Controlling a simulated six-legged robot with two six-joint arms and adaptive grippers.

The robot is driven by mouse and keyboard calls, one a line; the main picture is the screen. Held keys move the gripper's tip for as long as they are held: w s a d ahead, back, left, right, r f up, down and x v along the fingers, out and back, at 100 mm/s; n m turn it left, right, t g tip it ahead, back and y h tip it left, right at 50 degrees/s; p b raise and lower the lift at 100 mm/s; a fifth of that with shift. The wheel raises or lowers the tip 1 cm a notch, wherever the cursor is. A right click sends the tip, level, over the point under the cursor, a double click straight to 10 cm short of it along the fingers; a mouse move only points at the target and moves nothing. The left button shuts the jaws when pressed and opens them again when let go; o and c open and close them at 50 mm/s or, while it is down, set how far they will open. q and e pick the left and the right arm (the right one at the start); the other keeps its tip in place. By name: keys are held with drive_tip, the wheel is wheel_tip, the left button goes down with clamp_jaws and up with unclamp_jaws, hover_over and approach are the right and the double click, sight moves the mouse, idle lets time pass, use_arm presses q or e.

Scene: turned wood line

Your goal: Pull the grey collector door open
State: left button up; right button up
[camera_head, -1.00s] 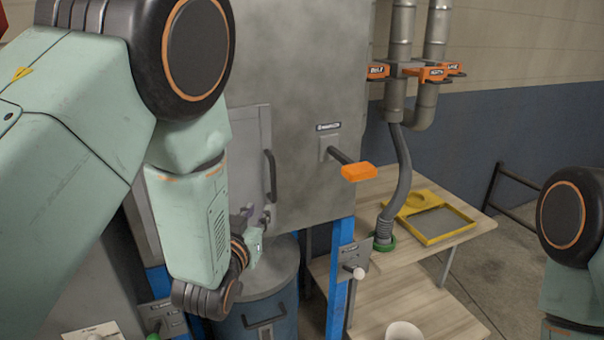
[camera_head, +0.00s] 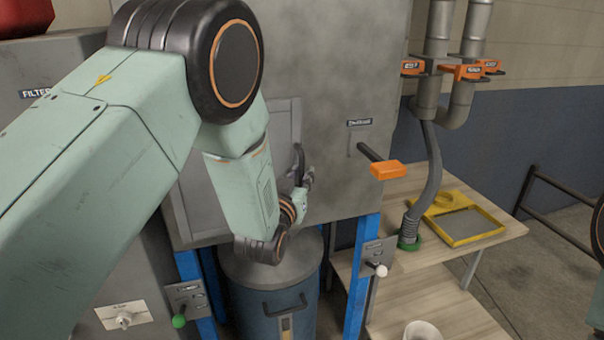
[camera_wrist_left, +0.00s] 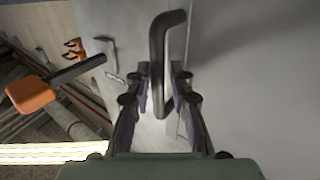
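The grey collector door (camera_head: 284,125) is a flat panel on the front of the grey cabinet, and it looks closed. Its dark bar handle (camera_head: 299,158) stands upright near the door's right edge. My left gripper (camera_head: 307,179) is at the lower part of the handle, and my arm hides much of the door. In the left wrist view the handle (camera_wrist_left: 157,45) runs between the two fingers of my left gripper (camera_wrist_left: 160,80). The fingers are apart, one on each side of the bar, with small gaps showing. My right gripper is out of view.
An orange-handled lever (camera_head: 386,169) sticks out of the cabinet right of the door. A blue drum (camera_head: 262,308) stands below. A wooden table (camera_head: 490,238) with a yellow frame (camera_head: 470,240) and a grey hose (camera_head: 435,165) are at the right.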

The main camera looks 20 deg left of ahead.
use_arm(q)
drive_tip(key=shift+w+a, duration=0.1)
drive_tip(key=shift+a, duration=0.1)
drive_tip(key=shift+d, duration=0.45)
drive_tip(key=shift+c, duration=1.7)
drive_tip(key=shift+a+f, duration=0.1)
drive_tip(key=shift+a, duration=0.15)
clamp_jaws()
drive_tip(key=shift+d, duration=0.1)
